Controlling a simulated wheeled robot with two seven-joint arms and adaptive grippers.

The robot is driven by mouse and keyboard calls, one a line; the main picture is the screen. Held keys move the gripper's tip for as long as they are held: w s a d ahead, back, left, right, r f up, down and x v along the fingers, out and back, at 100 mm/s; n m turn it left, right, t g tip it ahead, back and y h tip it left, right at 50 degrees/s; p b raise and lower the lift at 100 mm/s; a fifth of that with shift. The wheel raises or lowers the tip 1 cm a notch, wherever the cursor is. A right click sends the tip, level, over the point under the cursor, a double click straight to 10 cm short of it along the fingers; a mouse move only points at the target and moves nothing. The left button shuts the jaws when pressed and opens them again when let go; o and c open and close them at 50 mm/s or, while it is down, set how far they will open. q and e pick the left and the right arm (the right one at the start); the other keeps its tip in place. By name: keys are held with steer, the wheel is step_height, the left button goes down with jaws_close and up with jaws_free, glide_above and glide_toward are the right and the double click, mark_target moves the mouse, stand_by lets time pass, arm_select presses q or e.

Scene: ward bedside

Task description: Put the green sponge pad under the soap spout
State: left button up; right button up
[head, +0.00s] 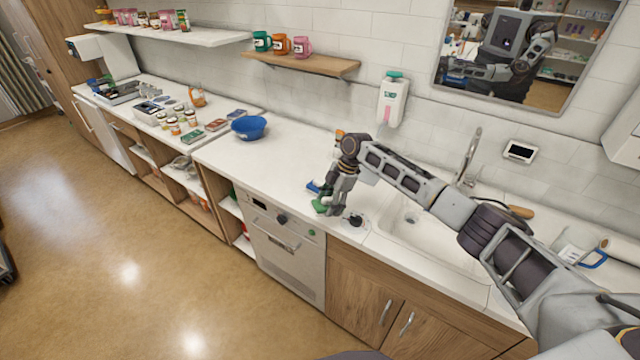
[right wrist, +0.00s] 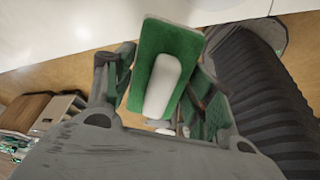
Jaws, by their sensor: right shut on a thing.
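My right gripper (head: 333,203) is shut on the green sponge pad (head: 319,206), just over the front part of the white counter. In the right wrist view the green pad (right wrist: 185,47), with a white raised middle, sits between the fingers of my right gripper (right wrist: 165,95). The soap dispenser (head: 392,103) is fixed to the tiled wall, behind and to the right of the gripper, with its green part on top. Its spout is too small to make out. I cannot tell whether the pad touches the counter. My left gripper is not in view.
A small blue item (head: 313,187) lies beside my right gripper. A blue bowl (head: 248,127) stands farther left. The sink (head: 420,232) and tap (head: 469,155) are to the right, partly behind my arm. The counter between bowl and gripper is clear.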

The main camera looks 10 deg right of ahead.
steer(key=s+d+f+n+h, duration=0.3)
steer(key=s+d+n+h, duration=0.1)
steer(key=s+n, duration=0.5)
steer(key=shift+s+d, duration=0.3)
steer(key=shift+d, duration=0.15)
steer(key=shift+w+r, duration=0.1)
